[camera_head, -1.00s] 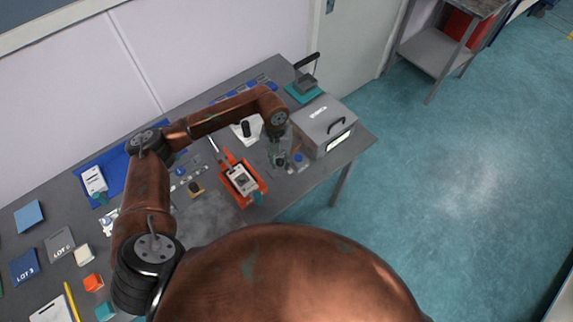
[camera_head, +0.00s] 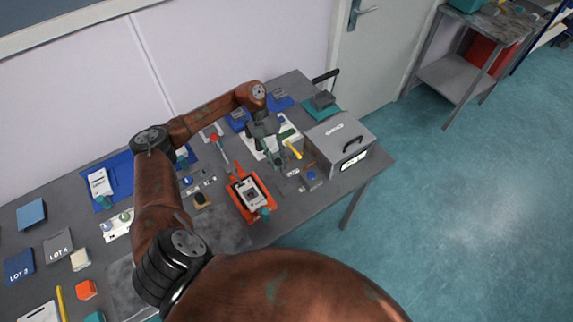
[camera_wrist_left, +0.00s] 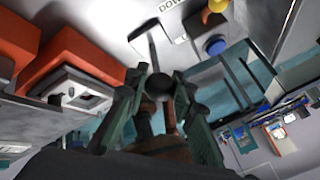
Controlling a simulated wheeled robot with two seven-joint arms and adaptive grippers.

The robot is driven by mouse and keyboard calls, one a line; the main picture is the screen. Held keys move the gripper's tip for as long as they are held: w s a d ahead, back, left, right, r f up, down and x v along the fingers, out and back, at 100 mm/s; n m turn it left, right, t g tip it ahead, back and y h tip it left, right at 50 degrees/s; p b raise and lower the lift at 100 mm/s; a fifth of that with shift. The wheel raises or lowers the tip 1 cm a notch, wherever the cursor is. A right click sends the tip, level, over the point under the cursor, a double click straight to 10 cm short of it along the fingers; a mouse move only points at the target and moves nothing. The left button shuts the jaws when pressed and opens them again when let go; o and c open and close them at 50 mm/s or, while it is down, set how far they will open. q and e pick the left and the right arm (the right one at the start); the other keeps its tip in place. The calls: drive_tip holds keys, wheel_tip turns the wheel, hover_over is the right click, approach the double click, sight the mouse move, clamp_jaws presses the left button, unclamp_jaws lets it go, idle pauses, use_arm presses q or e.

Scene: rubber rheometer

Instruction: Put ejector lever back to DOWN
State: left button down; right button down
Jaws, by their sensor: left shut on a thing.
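The ejector lever (camera_wrist_left: 152,48) shows in the left wrist view as a thin dark rod with a round dark knob (camera_wrist_left: 160,86). It stands against a white plate with a partly cut-off label (camera_wrist_left: 172,5) reading "DOW". My left gripper (camera_wrist_left: 158,95) is shut on the knob, one finger on each side. In the head view my left gripper (camera_head: 274,158) is over the white plate, left of the grey box; the lever is hidden there behind the gripper. My right gripper is not in view.
An orange fixture (camera_head: 250,197) stands left-front of the gripper. The grey box (camera_head: 340,145) stands to the right. Small items crowd the bench's left part.

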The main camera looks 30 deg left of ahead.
use_arm(q)
drive_tip(key=shift+w+a, duration=0.25)
drive_tip(key=shift+a, duration=0.05)
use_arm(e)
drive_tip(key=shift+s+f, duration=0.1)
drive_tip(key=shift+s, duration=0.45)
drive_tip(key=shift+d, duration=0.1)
use_arm(q)
drive_tip(key=c, duration=2.1)
unclamp_jaws()
drive_tip(key=o, duration=0.5)
drive_tip(key=shift+f, duration=0.15)
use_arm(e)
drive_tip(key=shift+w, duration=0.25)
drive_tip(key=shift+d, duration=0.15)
use_arm(q)
drive_tip(key=v, duration=1.2)
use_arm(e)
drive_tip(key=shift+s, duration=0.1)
